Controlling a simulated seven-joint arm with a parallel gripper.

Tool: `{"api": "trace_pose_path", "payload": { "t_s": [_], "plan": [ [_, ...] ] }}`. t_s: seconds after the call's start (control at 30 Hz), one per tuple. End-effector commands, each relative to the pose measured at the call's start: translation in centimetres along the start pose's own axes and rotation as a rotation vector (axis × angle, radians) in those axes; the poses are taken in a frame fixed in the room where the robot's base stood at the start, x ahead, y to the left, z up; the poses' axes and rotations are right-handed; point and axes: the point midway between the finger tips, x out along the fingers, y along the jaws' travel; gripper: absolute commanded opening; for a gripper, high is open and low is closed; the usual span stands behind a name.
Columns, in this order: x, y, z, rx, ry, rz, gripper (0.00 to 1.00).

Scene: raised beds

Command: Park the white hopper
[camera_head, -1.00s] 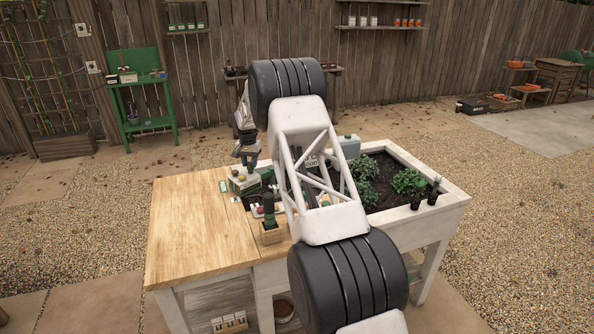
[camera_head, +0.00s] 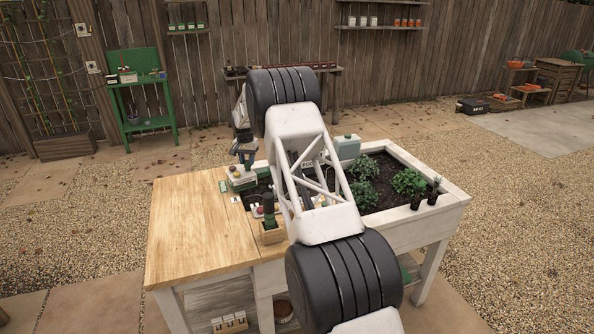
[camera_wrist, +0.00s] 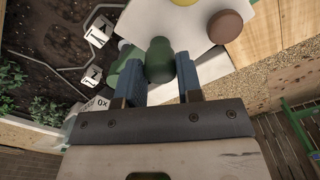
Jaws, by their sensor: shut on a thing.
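The white hopper (camera_head: 240,180), a small white body with green parts, is at the inner end of the wooden top, beside the soil bed. My gripper (camera_head: 244,157) is directly above it, pointing down. In the wrist view, the blue fingers of my gripper (camera_wrist: 160,75) are closed around a green knob (camera_wrist: 158,58), which appears to be the hopper's handle. A white surface (camera_wrist: 208,65) shows behind the fingers. I cannot tell whether the hopper's underside touches the bench.
A dark green tool in a wooden block (camera_head: 270,232) stands close in front. Numbered white tags (camera_wrist: 98,32) stand in the soil. Leafy plants (camera_head: 408,182) and a pale green container (camera_head: 347,147) are to the right. The wooden top (camera_head: 195,225) is clear at left.

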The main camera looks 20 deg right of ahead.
Motion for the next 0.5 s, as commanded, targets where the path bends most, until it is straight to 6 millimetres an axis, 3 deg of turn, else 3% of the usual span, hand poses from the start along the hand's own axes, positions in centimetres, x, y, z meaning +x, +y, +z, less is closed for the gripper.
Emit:
{"api": "trace_pose_path", "payload": {
  "t_s": [0.5],
  "plan": [
    [-0.06,-0.52,-0.63,0.0,0.001,-0.001,0.25]
  ]
}}
